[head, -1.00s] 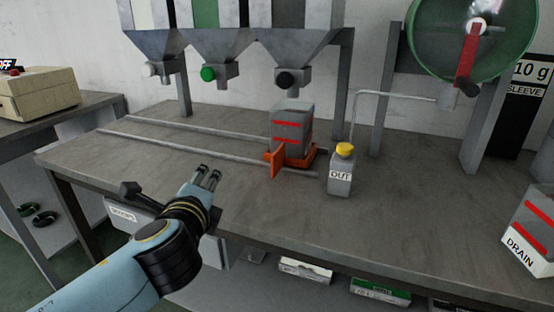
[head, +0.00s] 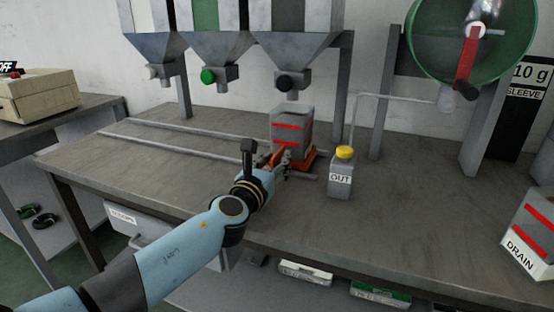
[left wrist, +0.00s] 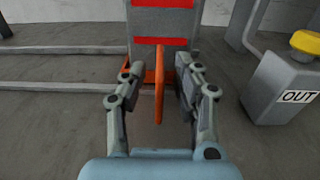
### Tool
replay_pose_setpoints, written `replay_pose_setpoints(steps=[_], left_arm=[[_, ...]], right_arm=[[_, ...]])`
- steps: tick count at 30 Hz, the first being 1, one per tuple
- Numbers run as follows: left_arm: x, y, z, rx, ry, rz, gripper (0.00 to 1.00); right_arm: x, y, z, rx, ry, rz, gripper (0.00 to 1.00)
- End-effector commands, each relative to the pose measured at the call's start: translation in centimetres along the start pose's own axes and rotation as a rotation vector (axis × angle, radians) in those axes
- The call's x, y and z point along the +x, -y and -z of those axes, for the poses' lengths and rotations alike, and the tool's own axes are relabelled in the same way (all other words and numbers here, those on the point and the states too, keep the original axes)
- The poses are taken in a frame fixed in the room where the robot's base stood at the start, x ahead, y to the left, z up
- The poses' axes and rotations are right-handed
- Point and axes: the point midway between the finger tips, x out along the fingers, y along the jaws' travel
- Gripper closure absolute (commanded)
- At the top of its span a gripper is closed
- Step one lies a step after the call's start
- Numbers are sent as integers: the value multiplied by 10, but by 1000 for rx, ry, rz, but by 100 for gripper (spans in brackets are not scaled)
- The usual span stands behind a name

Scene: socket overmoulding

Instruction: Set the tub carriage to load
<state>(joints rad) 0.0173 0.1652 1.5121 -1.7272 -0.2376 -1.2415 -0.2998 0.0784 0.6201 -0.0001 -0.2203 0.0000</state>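The tub carriage (head: 307,160) is an orange base at the right end of two rails (head: 170,148). A grey tub (head: 292,122) with red bands stands on it. In the left wrist view, the carriage's upright orange handle plate (left wrist: 159,88) stands in the middle. My left gripper (head: 282,160) is at the carriage's front. In the left wrist view, the open fingers of this gripper (left wrist: 160,78) are on either side of the plate, with gaps showing. In the head view, the gripper partly hides the plate. My right gripper is not in view.
Three hoppers with nozzles, one green (head: 208,75), hang above the rails. A grey OUT block (head: 340,177) with a yellow button stands just right of the carriage. A DRAIN box (head: 530,232) is at the far right. The bench left of the carriage is clear.

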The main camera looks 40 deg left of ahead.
Motion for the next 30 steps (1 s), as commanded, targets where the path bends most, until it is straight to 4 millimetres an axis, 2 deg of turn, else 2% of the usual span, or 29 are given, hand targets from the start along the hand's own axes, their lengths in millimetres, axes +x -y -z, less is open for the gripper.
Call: replay_pose_setpoints(steps=[4,12,13,20,30], left_arm=[[11,0,0,0,-1,-1,69],[13,0,0,-1,0,-1,69],[13,0,0,-1,0,-1,71],[13,0,0,-1,0,-1,100],[13,0,0,-1,0,-1,100]], right_arm=[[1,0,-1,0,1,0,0],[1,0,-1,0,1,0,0],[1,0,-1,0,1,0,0],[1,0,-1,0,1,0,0],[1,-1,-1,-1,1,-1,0]])
